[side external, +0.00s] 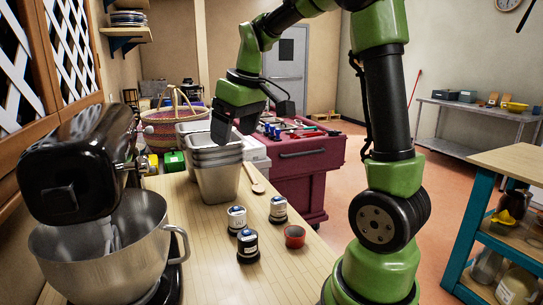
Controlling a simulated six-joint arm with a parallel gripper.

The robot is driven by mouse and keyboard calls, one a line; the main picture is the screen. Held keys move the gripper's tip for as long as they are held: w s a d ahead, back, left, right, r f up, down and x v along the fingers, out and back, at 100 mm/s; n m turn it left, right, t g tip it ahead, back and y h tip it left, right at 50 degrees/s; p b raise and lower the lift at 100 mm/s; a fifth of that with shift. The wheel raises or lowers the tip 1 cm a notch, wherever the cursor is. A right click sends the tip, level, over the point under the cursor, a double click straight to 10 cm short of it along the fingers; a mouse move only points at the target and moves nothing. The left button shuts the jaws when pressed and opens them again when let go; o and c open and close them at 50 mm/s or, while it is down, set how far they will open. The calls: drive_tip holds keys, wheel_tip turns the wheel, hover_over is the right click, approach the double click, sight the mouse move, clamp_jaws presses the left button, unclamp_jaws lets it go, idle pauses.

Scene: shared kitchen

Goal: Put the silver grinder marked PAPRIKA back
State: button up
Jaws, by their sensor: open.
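Three small grinders with pale bodies and dark parts stand upright on the wooden counter: one at the left (237,219), one in front (247,246) and one at the right (278,209). Their labels are too small to read, so I cannot tell which is marked PAPRIKA. My gripper (235,127) is open and points down above the stacked metal pans (216,172), behind and above the grinders, apart from them. I see nothing held in it.
A small red bowl (294,236) sits beside the grinders. A wooden spoon (254,183) lies behind them. A stand mixer with a steel bowl (105,250) fills the left. A red cart (300,168) carrying several small items stands beyond the counter. A woven basket (172,130) is farther back.

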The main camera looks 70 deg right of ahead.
drive_tip(key=s+a+r+m+t+y, duration=0.1)
drive_tip(key=s+a+m+t+y, duration=0.1)
drive_tip(key=s+a, duration=1.1)
drive_tip(key=shift+s+a+r+t+y, duration=0.15)
drive_tip(key=shift+s+a+t+y, duration=0.15)
drive_tip(key=shift+a+t, duration=0.7)
